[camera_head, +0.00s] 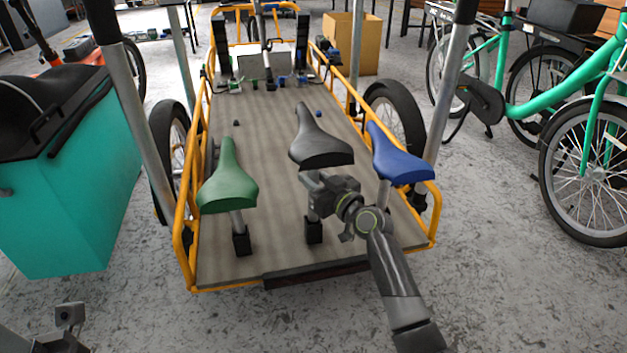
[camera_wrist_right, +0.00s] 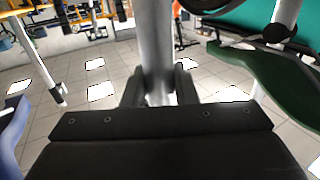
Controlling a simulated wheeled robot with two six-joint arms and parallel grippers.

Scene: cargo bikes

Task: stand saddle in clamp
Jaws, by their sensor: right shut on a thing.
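The black saddle (camera_head: 320,140) stands upright on its grey post, at the middle of the cargo bed's near end. My right gripper (camera_head: 316,186) is shut on this post below the seat. The post (camera_wrist_right: 156,45) shows between the fingers in the right wrist view. The post's lower end meets a black clamp (camera_head: 314,231); I cannot tell how deep it sits. The green saddle (camera_head: 228,180) stands in another black clamp (camera_head: 241,243) on the left. The blue saddle (camera_head: 396,158) stands on the right, its post's foot hidden by my arm. Part of my left gripper (camera_head: 69,314) shows at the bottom left.
The wooden cargo bed (camera_head: 270,205) has a yellow tube frame (camera_head: 187,258). Small parts lie at its far end. Metal uprights rise on both sides. A teal box (camera_head: 70,180) stands left, a teal bike (camera_head: 545,110) right. Bed space behind the saddles is mostly free.

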